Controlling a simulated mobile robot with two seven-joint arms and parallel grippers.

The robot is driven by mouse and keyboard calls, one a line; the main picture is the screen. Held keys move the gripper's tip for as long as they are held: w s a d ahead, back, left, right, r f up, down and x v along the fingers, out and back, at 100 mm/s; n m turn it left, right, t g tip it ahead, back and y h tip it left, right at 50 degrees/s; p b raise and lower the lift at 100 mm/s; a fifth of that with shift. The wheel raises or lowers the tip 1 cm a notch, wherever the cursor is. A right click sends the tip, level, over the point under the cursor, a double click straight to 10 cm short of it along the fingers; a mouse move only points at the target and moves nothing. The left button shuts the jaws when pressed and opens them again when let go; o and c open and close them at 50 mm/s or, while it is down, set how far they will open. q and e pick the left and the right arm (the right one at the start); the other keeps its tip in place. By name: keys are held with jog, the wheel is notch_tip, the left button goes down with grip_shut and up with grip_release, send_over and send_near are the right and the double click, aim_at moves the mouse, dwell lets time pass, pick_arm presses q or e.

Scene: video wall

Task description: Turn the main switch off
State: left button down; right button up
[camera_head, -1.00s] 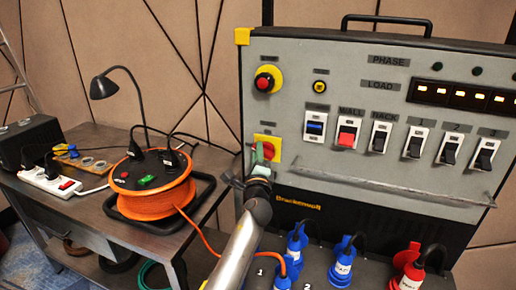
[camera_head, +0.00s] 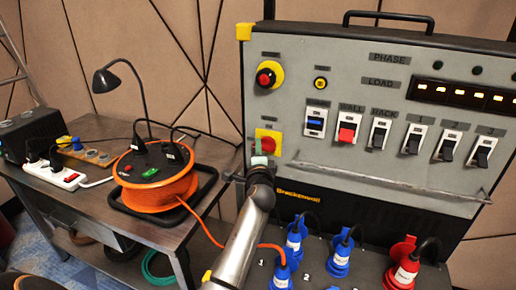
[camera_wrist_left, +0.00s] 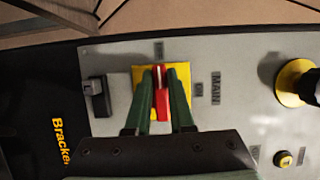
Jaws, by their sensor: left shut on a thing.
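The main switch is a red handle (camera_wrist_left: 161,98) with a white stripe, on a yellow square plate (camera_wrist_left: 140,82) beside a "MAIN" label. In the head view its plate (camera_head: 268,134) sits low on the left of the grey panel, and the red handle (camera_head: 269,144) is partly covered by my gripper. My left gripper (camera_wrist_left: 161,80) has its green fingers on both sides of the handle and is shut on it. It also shows in the head view (camera_head: 261,150), right in front of the switch. My right gripper is in neither current view.
A red emergency button (camera_head: 265,78) on a yellow base is above the switch. Several rocker switches (camera_head: 347,132) are to the right, above a metal bar (camera_head: 390,184). Blue plugs (camera_head: 295,240) and a red plug (camera_head: 403,272) are below. An orange cable reel (camera_head: 155,185) stands on the left table.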

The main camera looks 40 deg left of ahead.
pick_arm(q)
jog(key=shift+d+f, duration=0.15)
jog(key=c, duration=0.8)
grip_release()
pick_arm(e)
jog(key=shift+w+a+r, duration=0.1)
jog(key=shift+w+r, duration=0.1)
jog(key=shift+r, duration=0.05)
jog(key=shift+s, duration=0.1)
